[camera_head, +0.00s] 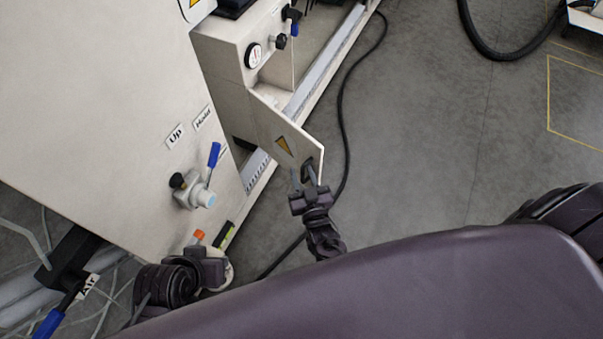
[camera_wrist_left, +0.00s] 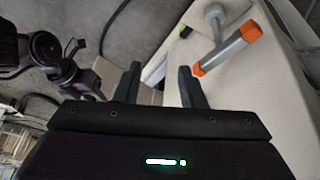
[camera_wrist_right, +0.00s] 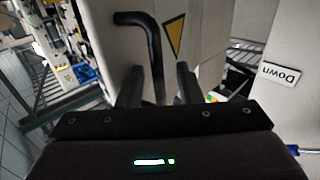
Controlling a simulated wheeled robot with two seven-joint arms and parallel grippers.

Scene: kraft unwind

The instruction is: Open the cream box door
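The cream box door (camera_head: 287,137) is a pale panel with a yellow warning triangle. In the head view it stands out at an angle from the cream box (camera_head: 225,48). Its dark bent bar handle (camera_wrist_right: 153,50) shows in the right wrist view. My right gripper (camera_head: 304,183) is at the door's handle end. In the right wrist view its fingers (camera_wrist_right: 158,85) are apart, with the handle bar between them and gaps visible on both sides. My left gripper (camera_wrist_left: 161,84) is open and empty, beside a grey lever with orange ends (camera_wrist_left: 228,50).
A black cable (camera_head: 343,110) lies on the floor beside the door. The grey floor (camera_head: 440,130) to the right is largely clear.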

